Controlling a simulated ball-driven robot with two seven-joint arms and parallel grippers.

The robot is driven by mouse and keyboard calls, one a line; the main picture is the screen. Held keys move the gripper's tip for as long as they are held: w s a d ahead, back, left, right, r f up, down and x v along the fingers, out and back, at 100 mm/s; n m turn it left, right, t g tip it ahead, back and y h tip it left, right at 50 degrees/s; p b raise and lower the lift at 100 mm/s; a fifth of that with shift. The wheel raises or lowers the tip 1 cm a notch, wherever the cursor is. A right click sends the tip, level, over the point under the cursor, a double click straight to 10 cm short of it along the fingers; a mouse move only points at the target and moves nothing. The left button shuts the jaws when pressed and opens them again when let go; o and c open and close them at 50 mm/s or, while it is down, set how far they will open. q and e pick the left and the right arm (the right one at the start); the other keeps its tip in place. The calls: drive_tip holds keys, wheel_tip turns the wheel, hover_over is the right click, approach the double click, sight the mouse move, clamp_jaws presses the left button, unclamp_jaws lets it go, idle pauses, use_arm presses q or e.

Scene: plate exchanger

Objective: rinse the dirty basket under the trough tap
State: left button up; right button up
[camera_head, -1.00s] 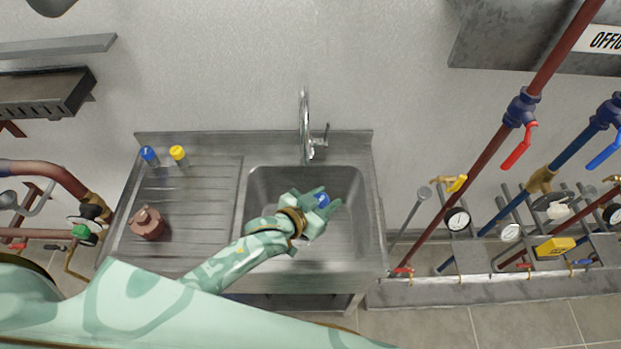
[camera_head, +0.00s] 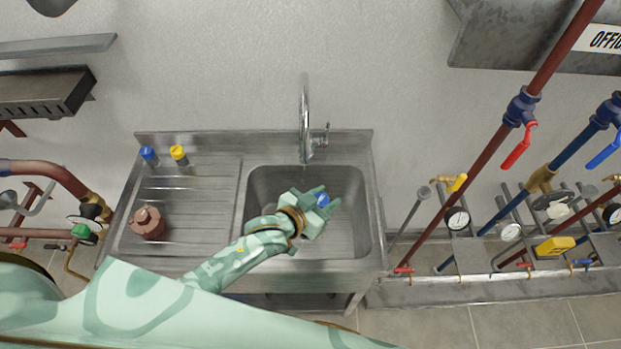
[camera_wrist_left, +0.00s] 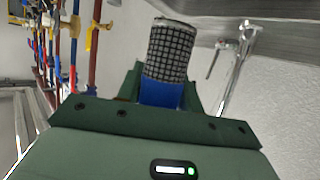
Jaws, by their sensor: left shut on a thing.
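My left gripper (camera_head: 318,200) is inside the trough (camera_head: 350,182), shut on a basket by its blue end. In the head view only a bit of the blue (camera_head: 323,200) shows between the fingers. In the left wrist view the basket (camera_wrist_left: 170,52) is a dark mesh cylinder with a blue end (camera_wrist_left: 160,95). The trough tap (camera_head: 305,125) stands behind the gripper at the back rim, with its lever on the right. It also shows in the left wrist view (camera_wrist_left: 238,70), right of the basket. I cannot tell whether water runs. My right gripper is not in view.
A blue-capped piece (camera_head: 148,155) and a yellow-capped piece (camera_head: 179,154) stand on the drainboard (camera_head: 200,200) at the back. A reddish-brown housing (camera_head: 147,222) stands at its left. Pipes with valves and gauges (camera_head: 457,219) are right of the sink.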

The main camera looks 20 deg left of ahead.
use_arm(q)
drive_tip(key=s+d+r+p, duration=0.2)
drive_tip(key=s+r+p, duration=0.2)
drive_tip(key=p, duration=0.1)
drive_tip(key=shift+s+p, duration=0.3)
drive_tip(key=shift+p, duration=0.1)
